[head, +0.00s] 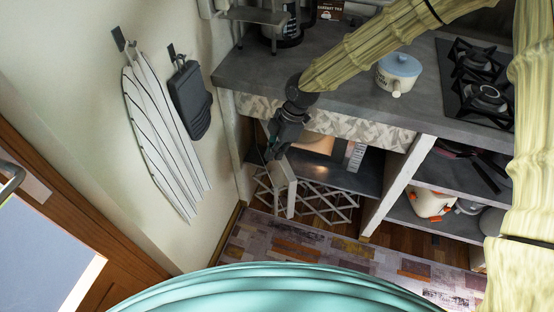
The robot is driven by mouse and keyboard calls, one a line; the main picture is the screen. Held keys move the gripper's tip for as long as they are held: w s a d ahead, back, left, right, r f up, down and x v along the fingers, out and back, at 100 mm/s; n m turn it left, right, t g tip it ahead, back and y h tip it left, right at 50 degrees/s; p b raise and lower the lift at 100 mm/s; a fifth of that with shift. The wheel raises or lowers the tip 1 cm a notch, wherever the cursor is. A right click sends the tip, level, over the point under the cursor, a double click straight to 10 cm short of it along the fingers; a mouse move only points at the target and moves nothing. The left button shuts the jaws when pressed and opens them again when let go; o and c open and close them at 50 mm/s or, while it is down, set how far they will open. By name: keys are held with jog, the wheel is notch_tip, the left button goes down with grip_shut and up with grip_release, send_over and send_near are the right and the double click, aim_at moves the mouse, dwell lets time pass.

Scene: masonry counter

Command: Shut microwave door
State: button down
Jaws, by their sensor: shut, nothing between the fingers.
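The microwave sits in the left bay under the counter, mostly hidden by the counter edge. Its warm-lit inside (318,144) and a pale control strip (355,155) show. A narrow pale upright panel (283,178), seen nearly edge-on, stands out at the left of the bay; it looks like the microwave door, swung open. My gripper (271,154) points down in front of the counter, at the panel's upper end. It is shut and empty. I cannot tell whether it touches the panel.
A white lattice (325,207) stands low in the bay. The grey counter (350,95) above holds a white pot with a blue lid (398,74) and a gas hob (478,90). Striped cloth (160,135) and a dark mitt (190,100) hang on the left wall. A patterned rug (300,245) covers the floor.

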notch_tip(320, 180, down, 9)
jog(key=p, duration=0.2)
jog(key=shift+d, duration=0.45)
jog(key=shift+w, duration=0.1)
dwell(0.4)
